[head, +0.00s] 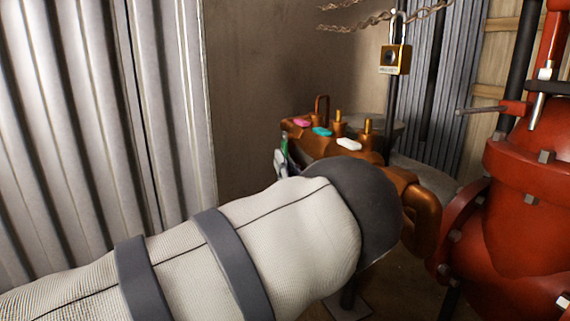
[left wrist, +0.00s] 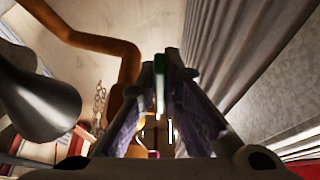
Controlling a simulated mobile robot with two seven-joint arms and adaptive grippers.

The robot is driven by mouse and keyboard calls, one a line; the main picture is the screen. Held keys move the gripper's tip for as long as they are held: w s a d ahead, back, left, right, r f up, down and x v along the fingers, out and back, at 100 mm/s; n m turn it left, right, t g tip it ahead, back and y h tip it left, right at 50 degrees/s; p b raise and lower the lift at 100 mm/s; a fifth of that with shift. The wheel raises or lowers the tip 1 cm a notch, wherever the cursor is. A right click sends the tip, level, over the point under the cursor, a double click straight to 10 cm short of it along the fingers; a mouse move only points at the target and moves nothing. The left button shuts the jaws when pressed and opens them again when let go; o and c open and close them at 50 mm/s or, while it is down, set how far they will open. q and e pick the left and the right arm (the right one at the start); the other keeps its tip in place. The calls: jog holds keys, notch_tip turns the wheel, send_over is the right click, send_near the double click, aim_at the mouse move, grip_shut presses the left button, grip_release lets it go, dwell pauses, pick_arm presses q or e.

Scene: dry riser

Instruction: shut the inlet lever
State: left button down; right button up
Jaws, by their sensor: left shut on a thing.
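A brass manifold (head: 325,145) stands in the middle of the head view, with pink, teal and white handles on top. My left arm reaches across from the left and hides its lower front. My left gripper (head: 281,163) shows only in part at the manifold's left end, beyond the forearm. A thin green piece (head: 284,144), perhaps the inlet lever's handle, stands upright there. In the left wrist view the fingers (left wrist: 162,68) are closed around this green piece (left wrist: 159,92). How the lever is turned is hard to tell. My right gripper is not in view.
A red valve body (head: 520,205) stands close at the right, joined to the manifold by a brass elbow (head: 420,205). A brass padlock (head: 395,60) hangs on a chain above. Corrugated metal (head: 100,110) stands at the left.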

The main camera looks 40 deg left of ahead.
pick_arm(q)
jog(key=shift+a+f+y+b, duration=0.2)
jog(key=shift+f+y+b, duration=0.1)
jog(key=shift+b, duration=0.1)
jog(key=shift+w+r+t, duration=0.1)
jog(key=shift+r+t, duration=0.1)
jog(key=shift+t, duration=0.2)
jog(key=shift+r, duration=0.15)
jog(key=c, duration=1.7)
grip_release()
jog(key=v, duration=1.2)
